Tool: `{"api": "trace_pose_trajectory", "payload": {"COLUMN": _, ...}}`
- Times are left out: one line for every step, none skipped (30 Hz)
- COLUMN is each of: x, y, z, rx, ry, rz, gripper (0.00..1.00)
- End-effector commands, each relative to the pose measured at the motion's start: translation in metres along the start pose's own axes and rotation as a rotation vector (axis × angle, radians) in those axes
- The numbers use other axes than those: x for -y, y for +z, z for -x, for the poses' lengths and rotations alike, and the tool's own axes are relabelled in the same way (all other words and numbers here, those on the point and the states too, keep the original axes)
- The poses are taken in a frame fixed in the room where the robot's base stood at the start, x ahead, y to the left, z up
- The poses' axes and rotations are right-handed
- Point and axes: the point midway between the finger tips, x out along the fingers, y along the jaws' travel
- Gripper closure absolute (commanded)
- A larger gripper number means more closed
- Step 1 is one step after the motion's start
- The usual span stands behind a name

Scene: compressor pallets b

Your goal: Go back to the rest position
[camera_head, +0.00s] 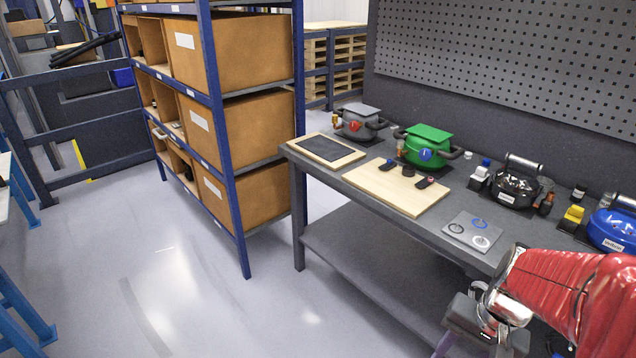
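My arm comes in at the lower right with a red sleeve and a silver joint. At its end the dark grey body of my gripper (482,322) hangs in front of the workbench's near edge. The fingers run toward the bottom of the picture and are not clear, so I cannot tell whether they are open or whether they hold anything. The grey workbench (345,198) stands behind and to the left of the gripper.
The bench carries a grey compressor (360,125), a green one (428,148), a black one (515,188) and a blue one (612,232). A wooden board (385,188) and a grey plate with rings (468,240) lie in front. A box shelf (228,165) stands left; the floor (190,290) is clear.

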Motion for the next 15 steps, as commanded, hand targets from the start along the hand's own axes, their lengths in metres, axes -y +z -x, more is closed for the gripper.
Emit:
{"api": "trace_pose_trajectory", "payload": {"x": 0.005, "y": 0.002, "z": 0.007, "rx": -0.033, "ry": 0.015, "rz": 0.045, "gripper": 0.61}}
{"api": "trace_pose_trajectory", "payload": {"x": 0.008, "y": 0.003, "z": 0.011, "rx": -0.048, "ry": 0.024, "rz": 0.068, "gripper": 0.61}}
{"api": "trace_pose_trajectory", "payload": {"x": 0.011, "y": 0.005, "z": 0.015, "rx": -0.070, "ry": 0.036, "rz": 0.100, "gripper": 0.61}}
{"api": "trace_pose_trajectory", "payload": {"x": 0.013, "y": 0.006, "z": 0.019, "rx": -0.086, "ry": 0.043, "rz": 0.123, "gripper": 0.61}}
{"api": "trace_pose_trajectory", "payload": {"x": 0.016, "y": 0.007, "z": 0.023, "rx": -0.102, "ry": 0.051, "rz": 0.146, "gripper": 0.61}}
{"api": "trace_pose_trajectory", "payload": {"x": 0.019, "y": 0.009, "z": 0.028, "rx": -0.124, "ry": 0.060, "rz": 0.177, "gripper": 0.61}}
{"api": "trace_pose_trajectory", "payload": {"x": 0.022, "y": 0.010, "z": 0.032, "rx": -0.141, "ry": 0.066, "rz": 0.200, "gripper": 0.61}}
{"api": "trace_pose_trajectory", "payload": {"x": 0.025, "y": 0.011, "z": 0.035, "rx": -0.158, "ry": 0.072, "rz": 0.222, "gripper": 0.61}}
{"api": "trace_pose_trajectory", "payload": {"x": 0.029, "y": 0.013, "z": 0.040, "rx": -0.180, "ry": 0.078, "rz": 0.252, "gripper": 0.61}}
{"api": "trace_pose_trajectory", "payload": {"x": 0.031, "y": 0.015, "z": 0.044, "rx": -0.197, "ry": 0.083, "rz": 0.274, "gripper": 0.61}}
{"api": "trace_pose_trajectory", "payload": {"x": 0.034, "y": 0.017, "z": 0.048, "rx": -0.212, "ry": 0.088, "rz": 0.296, "gripper": 0.61}}
{"api": "trace_pose_trajectory", "payload": {"x": 0.038, "y": 0.020, "z": 0.052, "rx": -0.233, "ry": 0.092, "rz": 0.324, "gripper": 0.61}}
{"api": "trace_pose_trajectory", "payload": {"x": 0.042, "y": 0.022, "z": 0.056, "rx": -0.250, "ry": 0.094, "rz": 0.346, "gripper": 0.61}}
{"api": "trace_pose_trajectory", "payload": {"x": 0.045, "y": 0.024, "z": 0.060, "rx": -0.265, "ry": 0.097, "rz": 0.367, "gripper": 0.61}}
{"api": "trace_pose_trajectory", "payload": {"x": 0.049, "y": 0.027, "z": 0.064, "rx": -0.286, "ry": 0.098, "rz": 0.395, "gripper": 0.61}}
